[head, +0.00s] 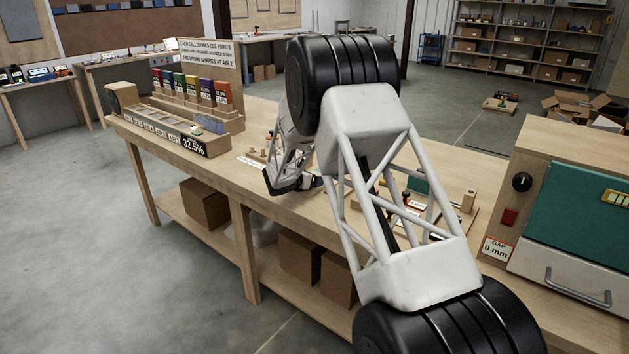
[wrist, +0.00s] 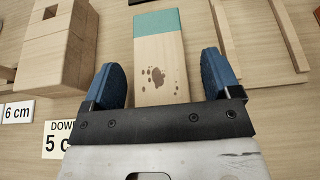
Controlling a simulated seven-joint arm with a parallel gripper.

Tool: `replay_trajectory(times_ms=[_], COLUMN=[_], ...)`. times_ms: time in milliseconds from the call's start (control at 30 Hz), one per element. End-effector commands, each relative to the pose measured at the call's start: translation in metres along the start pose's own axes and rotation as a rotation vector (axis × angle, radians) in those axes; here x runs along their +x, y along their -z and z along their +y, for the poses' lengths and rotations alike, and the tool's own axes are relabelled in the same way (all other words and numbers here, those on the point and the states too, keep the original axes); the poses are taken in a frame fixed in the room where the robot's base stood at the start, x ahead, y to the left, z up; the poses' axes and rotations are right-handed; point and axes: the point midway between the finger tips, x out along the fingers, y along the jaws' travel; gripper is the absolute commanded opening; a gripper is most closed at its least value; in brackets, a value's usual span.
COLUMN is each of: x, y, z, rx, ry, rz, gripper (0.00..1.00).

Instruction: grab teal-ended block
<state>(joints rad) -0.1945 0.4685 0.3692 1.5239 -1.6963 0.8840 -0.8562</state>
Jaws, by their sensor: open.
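The teal-ended block (wrist: 160,60) lies on the wooden bench in the wrist view. It is pale wood with a teal far end and dark paw-print-like spots. My gripper (wrist: 161,75) is open, with one blue-padded finger on each side of the block's near part. Gaps show between the fingers and the block. The near end of the block is hidden by the gripper body or ends just at it. In the head view my gripper (head: 290,185) is over the bench, and my arm hides much of the area around it; I cannot make out the block there.
In the wrist view, a stack of wooden blocks (wrist: 55,50) stands left of the block, and wooden rails (wrist: 258,40) lie to the right. Cards reading "6 cm" (wrist: 16,111) and "5 c" (wrist: 62,140) lie at lower left. A teal-fronted machine (head: 580,220) stands at the bench's right.

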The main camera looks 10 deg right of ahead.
Motion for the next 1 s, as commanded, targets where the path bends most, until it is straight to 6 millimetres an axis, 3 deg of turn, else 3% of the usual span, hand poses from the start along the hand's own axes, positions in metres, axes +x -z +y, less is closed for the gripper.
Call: replay_trajectory(times_ms=[133, 500, 1000], x=[0.0, 0.0, -0.004], y=[0.0, 0.0, -0.01], z=[0.0, 0.0, 0.0], rx=[0.0, 0.0, 0.003], ry=[0.0, 0.0, 0.0], rz=[0.0, 0.0, -0.001], gripper=[0.83, 0.28, 0.28])
